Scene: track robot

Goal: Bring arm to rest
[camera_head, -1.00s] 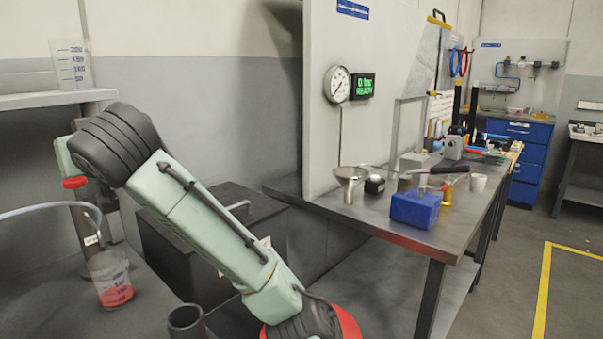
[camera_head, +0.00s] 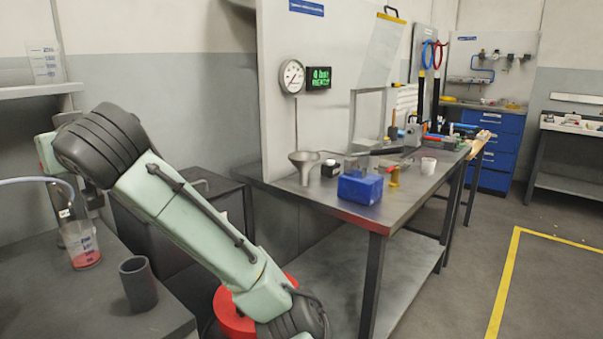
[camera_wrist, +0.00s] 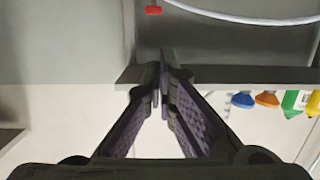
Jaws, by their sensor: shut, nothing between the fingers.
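My gripper (camera_wrist: 163,88) shows in the wrist view, its two dark fingers with purple pads meeting at the tips. It is shut and holds nothing. In the wrist view it points toward a dark shelf edge (camera_wrist: 230,75). In the head view my green and black arm is folded at the left, its elbow raised. My gripper is not clearly seen in the head view.
A beaker with red liquid (camera_head: 82,246) and a dark cup (camera_head: 138,283) stand on the left bench (camera_head: 165,318). A blue box (camera_head: 360,188) and a funnel (camera_head: 304,165) sit on the long workbench. Coloured-capped items (camera_wrist: 266,99) show in the wrist view. Open floor lies at right.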

